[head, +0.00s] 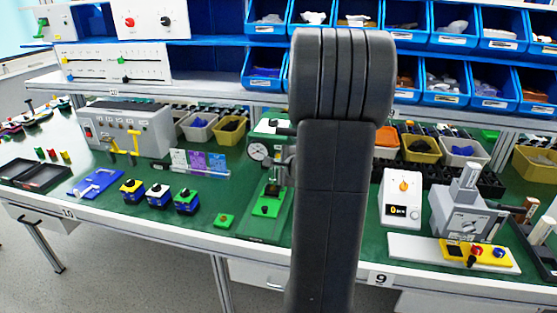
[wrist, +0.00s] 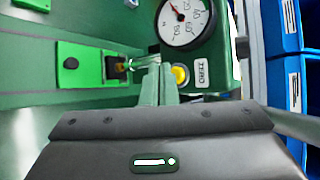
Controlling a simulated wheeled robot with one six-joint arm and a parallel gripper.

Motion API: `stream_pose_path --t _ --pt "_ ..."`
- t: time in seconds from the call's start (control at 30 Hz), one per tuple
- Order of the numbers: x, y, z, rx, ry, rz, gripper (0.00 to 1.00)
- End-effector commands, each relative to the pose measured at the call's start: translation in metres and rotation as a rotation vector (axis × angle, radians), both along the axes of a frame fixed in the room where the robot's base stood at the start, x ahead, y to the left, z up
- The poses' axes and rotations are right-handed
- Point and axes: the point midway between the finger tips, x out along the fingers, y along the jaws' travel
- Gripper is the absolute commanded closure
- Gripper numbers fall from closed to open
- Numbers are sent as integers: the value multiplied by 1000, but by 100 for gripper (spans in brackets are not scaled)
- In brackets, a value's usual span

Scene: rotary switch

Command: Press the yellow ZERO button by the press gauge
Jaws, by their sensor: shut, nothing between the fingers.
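The press gauge (wrist: 185,20), a white round dial with a dark rim, is at the top of the wrist view. It also shows in the head view (head: 258,151) on the green press, left of my arm. The yellow ZERO button (wrist: 180,75) sits on the green press body below the dial, beside a white ZERO label (wrist: 203,71). My gripper (wrist: 160,70) is shut and empty, its fingertips just left of the button in the wrist view. I cannot tell whether they touch it. In the head view my arm hides the button.
A green base block with a black knob (wrist: 70,63) lies left of the fingers. Blue bins (wrist: 292,85) stand at the right edge of the wrist view. In the head view, a white dial box (head: 402,198) and a grey machine (head: 462,212) stand right of my arm.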

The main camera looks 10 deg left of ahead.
Motion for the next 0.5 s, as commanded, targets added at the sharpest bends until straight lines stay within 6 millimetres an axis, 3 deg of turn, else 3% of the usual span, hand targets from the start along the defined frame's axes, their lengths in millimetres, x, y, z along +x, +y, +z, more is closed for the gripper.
stream_pose_path --t 0.27,0.5 --pt "-4 0 -1 0 0 0 100" --pt "-27 1 -2 0 -1 1 100"
